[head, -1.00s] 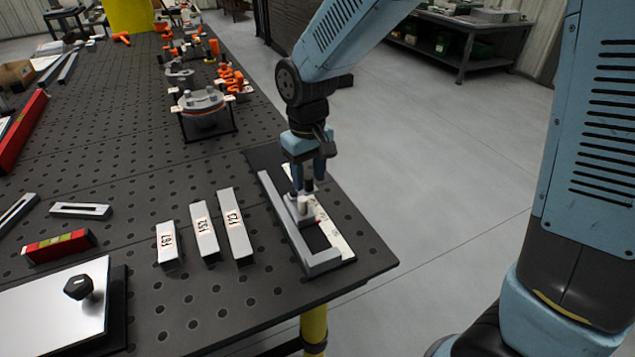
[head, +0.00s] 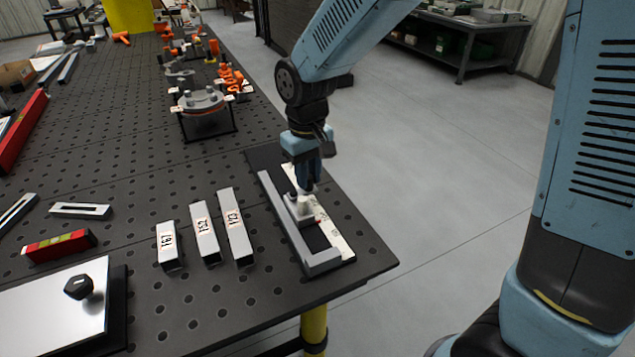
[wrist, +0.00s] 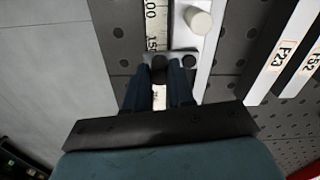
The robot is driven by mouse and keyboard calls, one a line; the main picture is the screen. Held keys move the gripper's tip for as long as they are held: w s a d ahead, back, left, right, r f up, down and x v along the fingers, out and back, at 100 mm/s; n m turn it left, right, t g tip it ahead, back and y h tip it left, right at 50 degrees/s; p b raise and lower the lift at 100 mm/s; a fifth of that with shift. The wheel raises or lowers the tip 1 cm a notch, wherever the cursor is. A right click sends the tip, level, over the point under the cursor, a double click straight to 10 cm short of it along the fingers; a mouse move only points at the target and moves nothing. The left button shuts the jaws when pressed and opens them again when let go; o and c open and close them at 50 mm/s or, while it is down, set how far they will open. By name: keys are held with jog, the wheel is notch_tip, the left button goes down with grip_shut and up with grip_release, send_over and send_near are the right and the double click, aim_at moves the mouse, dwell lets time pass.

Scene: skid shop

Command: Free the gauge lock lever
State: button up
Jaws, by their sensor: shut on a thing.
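The gauge (head: 284,226) is a grey frame with a white printed scale (head: 340,243), on the bench near its right edge. A pale slider block (head: 298,211) sits on it with a white round post, clear in the wrist view (wrist: 199,20). My gripper (head: 308,188) points down at the slider. In the wrist view my gripper (wrist: 172,64) has its fingertips close together over the scale, shut on a small dark part (wrist: 173,75) that looks like the lock lever. The fingers hide most of it, so I cannot tell its angle.
Several labelled grey bars (head: 237,226) stand just left of the gauge. A red and yellow level (head: 60,245) and a plate with a black knob (head: 78,286) lie further left. Clamps and a round flange (head: 203,101) stand behind. Open floor lies to the right.

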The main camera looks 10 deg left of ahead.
jog(key=shift+w+a, duration=0.25)
jog(key=shift+w, duration=0.05)
jog(key=shift+a, duration=0.1)
jog(key=shift+w+a, duration=0.25)
jog(key=shift+a, duration=0.1)
dwell(0.4)
jog(key=shift+w+a, duration=0.15)
jog(key=shift+a, duration=0.15)
dwell(0.3)
